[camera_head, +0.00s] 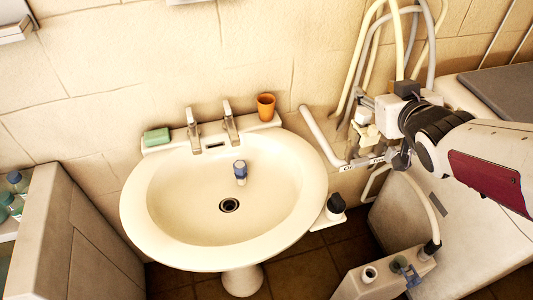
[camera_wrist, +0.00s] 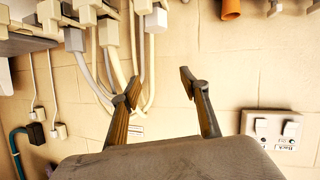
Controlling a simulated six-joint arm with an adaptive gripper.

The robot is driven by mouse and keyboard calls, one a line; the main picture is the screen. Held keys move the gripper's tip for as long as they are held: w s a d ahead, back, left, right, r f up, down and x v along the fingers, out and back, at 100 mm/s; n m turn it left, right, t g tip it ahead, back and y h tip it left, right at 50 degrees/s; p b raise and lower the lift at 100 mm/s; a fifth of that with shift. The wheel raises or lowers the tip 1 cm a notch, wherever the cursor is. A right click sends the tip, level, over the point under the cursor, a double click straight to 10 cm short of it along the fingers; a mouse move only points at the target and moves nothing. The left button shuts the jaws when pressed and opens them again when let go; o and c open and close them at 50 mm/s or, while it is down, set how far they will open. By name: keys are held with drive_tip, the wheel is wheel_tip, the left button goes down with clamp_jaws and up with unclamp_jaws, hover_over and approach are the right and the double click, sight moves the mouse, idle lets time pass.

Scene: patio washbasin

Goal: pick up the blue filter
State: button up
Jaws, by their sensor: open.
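A small blue-topped piece with a pale lower part (camera_head: 240,172) stands in the washbasin (camera_head: 160,225), just behind the drain; it looks like the blue filter. Another small blue part (camera_head: 402,265) shows on a pale box at the lower right; I cannot tell what it is. My gripper (camera_head: 358,132) is to the right of the basin, near the wall and hoses, well apart from the blue-topped piece. In the wrist view my gripper (camera_wrist: 160,84) has its two fingers spread with nothing between them. Neither blue piece can be made out in the wrist view.
An orange cup (camera_head: 266,106) and green soap (camera_head: 157,137) sit on the basin's back ledge, beside two taps (camera_head: 230,124). Hoses (camera_head: 375,45) hang on the wall behind my gripper. The bowl is otherwise clear.

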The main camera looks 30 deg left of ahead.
drive_tip(key=a+f+n+g+y, duration=0.2)
drive_tip(key=a+f, duration=0.5)
drive_tip(key=a, duration=0.2)
drive_tip(key=n+g+y, duration=0.1)
drive_tip(key=n+g, duration=0.3)
drive_tip(key=g, duration=0.2)
approach(243, 167)
drive_tip(key=x, duration=0.4)
drive_tip(key=shift+s+f, duration=0.1)
drive_tip(key=shift+s, duration=0.15)
drive_tip(key=shift+x, duration=1.3)
drive_tip(key=shift+w+a, duration=0.1)
drive_tip(key=shift+t, duration=0.3)
drive_tip(key=shift+x, duration=2.5)
